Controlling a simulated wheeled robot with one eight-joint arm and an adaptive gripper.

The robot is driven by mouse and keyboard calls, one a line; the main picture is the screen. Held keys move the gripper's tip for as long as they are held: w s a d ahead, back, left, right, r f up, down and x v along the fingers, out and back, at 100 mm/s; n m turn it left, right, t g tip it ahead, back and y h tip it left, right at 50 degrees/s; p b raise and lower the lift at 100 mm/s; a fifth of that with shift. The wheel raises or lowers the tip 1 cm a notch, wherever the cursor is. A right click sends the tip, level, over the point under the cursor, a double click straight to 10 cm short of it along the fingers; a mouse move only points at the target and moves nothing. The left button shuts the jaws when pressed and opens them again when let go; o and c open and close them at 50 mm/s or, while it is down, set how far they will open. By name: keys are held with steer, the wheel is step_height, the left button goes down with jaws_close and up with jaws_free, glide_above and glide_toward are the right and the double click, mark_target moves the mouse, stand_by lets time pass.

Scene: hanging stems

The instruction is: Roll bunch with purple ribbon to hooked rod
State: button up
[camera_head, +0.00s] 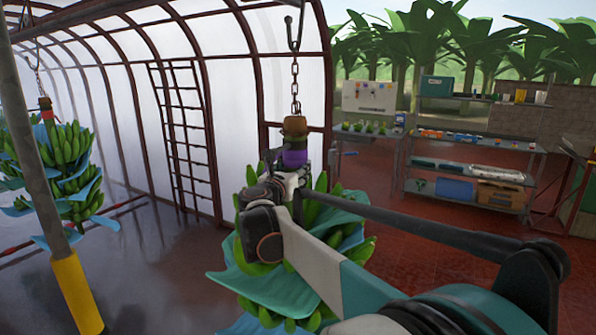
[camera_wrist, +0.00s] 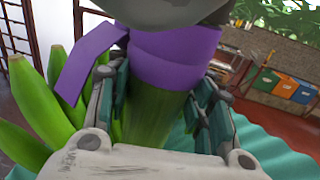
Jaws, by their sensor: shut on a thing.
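The bunch with the purple ribbon (camera_head: 295,158) hangs from a chain (camera_head: 295,85) in the middle of the head view. Its green bananas (camera_head: 350,250) and teal sheets (camera_head: 275,285) show around my arm. In the wrist view the purple ribbon (camera_wrist: 172,60) wraps the thick green stem (camera_wrist: 150,118), with one loose tail at left. My gripper (camera_wrist: 160,100) is shut on this stem just below the ribbon, one finger on each side. It also shows in the head view (camera_head: 292,182), where my arm hides part of the bunch. I cannot pick out the hooked rod for certain.
Another bunch (camera_head: 62,165) with a red band hangs at left, behind a grey post (camera_head: 35,150) with a yellow base. A rail (camera_head: 80,15) crosses overhead at upper left. A ladder (camera_head: 180,135) stands by the greenhouse wall. Shelves (camera_head: 470,145) stand at right. Floor at left looks clear.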

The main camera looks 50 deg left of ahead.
steer(key=o, duration=1.4)
steer(key=shift+o, duration=0.4)
steer(key=shift+a, duration=0.1)
steer(key=shift+s, duration=0.1)
steer(key=shift+s, duration=0.1)
steer(key=v, duration=1.1)
steer(key=shift+s+d, duration=0.3)
